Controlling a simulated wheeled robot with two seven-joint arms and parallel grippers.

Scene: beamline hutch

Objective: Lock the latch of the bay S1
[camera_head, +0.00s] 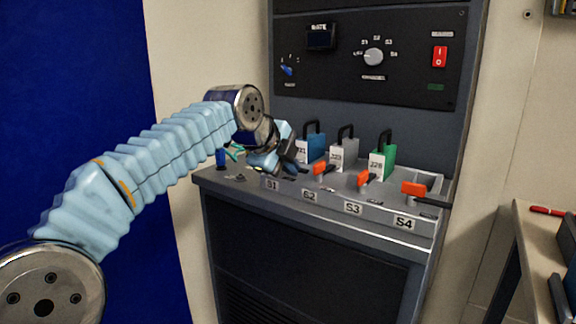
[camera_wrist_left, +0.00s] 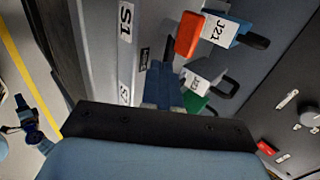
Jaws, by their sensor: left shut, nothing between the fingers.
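The bay label S1 (camera_head: 271,184) is at the left end of the console's front ledge; it also shows in the wrist view (camera_wrist_left: 125,22). Behind it stands a blue block marked J21 (camera_head: 315,149), with a black handle. My left gripper (camera_head: 284,165) is over the S1 area, shut and empty, and hides the S1 latch in the head view. In the wrist view an orange latch handle (camera_wrist_left: 188,35) lies beside the J21 block (camera_wrist_left: 222,28). The finger ends (camera_wrist_left: 162,86) are apart from it in that picture. I cannot tell the latch's position. My right gripper is out of view.
Labels S2 (camera_head: 311,196), S3 (camera_head: 353,208) and S4 (camera_head: 404,223) run rightward, with orange latch handles (camera_head: 367,179) behind them. A grey block (camera_head: 344,154) and a green block (camera_head: 382,160) stand close by. A control panel (camera_head: 372,57) rises behind; a table (camera_head: 538,232) is at right.

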